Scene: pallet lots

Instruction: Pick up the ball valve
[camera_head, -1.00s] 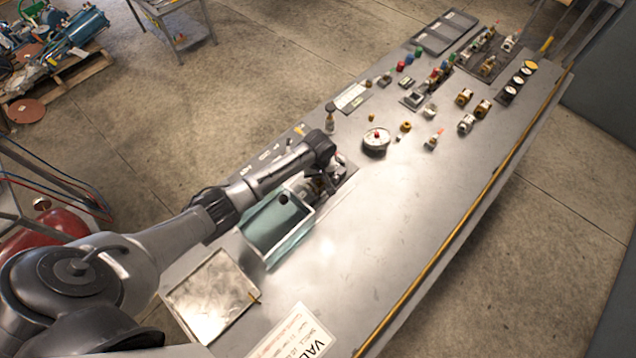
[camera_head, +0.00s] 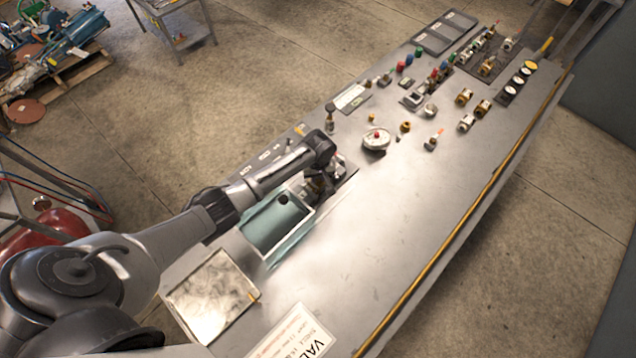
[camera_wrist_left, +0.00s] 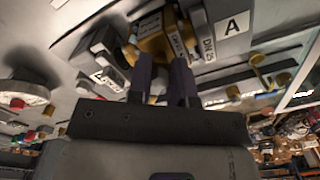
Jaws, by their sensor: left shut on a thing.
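My left gripper (camera_wrist_left: 162,88) is at the far end of the teal open bin on the bench. In the left wrist view its two dark fingers are closed on a brass-coloured ball valve (camera_wrist_left: 152,42), which has a small printed tag. In the head view the gripper (camera_head: 318,187) is small and partly covered by my own wrist, and I cannot make out the valve clearly there. I cannot tell whether the valve is clear of its support. My right gripper is in neither view.
The teal bin (camera_head: 248,230) stands close to my left gripper. A round gauge (camera_head: 376,139) and several brass fittings lie farther along the bench. A flat metal plate (camera_head: 210,297) lies nearer. The bench's right middle is clear, bounded by a yellow edge strip (camera_head: 487,193).

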